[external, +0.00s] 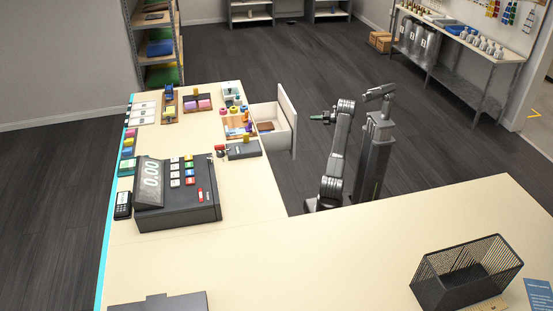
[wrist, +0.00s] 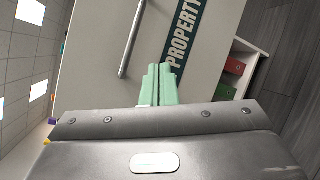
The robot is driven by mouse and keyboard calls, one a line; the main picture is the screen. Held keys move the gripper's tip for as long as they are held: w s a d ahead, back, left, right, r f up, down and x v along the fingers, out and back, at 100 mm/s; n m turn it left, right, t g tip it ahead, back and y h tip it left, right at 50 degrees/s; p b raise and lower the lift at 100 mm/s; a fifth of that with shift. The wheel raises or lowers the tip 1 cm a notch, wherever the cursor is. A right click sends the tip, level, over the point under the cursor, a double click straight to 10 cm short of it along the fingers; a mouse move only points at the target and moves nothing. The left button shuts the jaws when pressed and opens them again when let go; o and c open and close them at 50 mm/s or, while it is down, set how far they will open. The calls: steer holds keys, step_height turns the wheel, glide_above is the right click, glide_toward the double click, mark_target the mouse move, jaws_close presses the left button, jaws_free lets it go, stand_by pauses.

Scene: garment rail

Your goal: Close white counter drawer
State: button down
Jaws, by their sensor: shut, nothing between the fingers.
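The white counter drawer (external: 270,127) stands pulled out from the right side of the counter, with a small brown item inside. Its tall white front panel (external: 287,118) faces my arm. In the wrist view the front (wrist: 95,60) fills much of the picture, with a metal bar handle (wrist: 133,38) and a dark "PROPERTY" label (wrist: 183,35). My gripper (external: 312,121) is just right of the front panel, pointing at it, with a small gap in the external view. Its pale green fingers (wrist: 157,84) are together and empty. Whether they touch the panel is unclear in the wrist view.
The cream counter (external: 265,205) holds a cash register (external: 178,195), a card reader (external: 123,205) and small coloured goods. A black wire basket (external: 465,272) stands at front right. Red (wrist: 234,66) and green (wrist: 225,91) items sit in a white compartment. Open dark floor lies behind.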

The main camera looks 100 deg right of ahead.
steer(key=w+d+f+n+g+h+b, duration=0.1)
steer(key=w+d+n+h+b, duration=0.1)
steer(key=w+d+n, duration=0.5)
steer(key=w+d+f+n+g+h+b, duration=0.1)
steer(key=w+d+n, duration=0.5)
steer(key=n, duration=1.3)
steer(key=shift+w+d+f+h+b, duration=0.4)
steer(key=shift+d+f+h, duration=0.4)
steer(key=shift+h, duration=0.5)
steer(key=shift+w+r, duration=0.1)
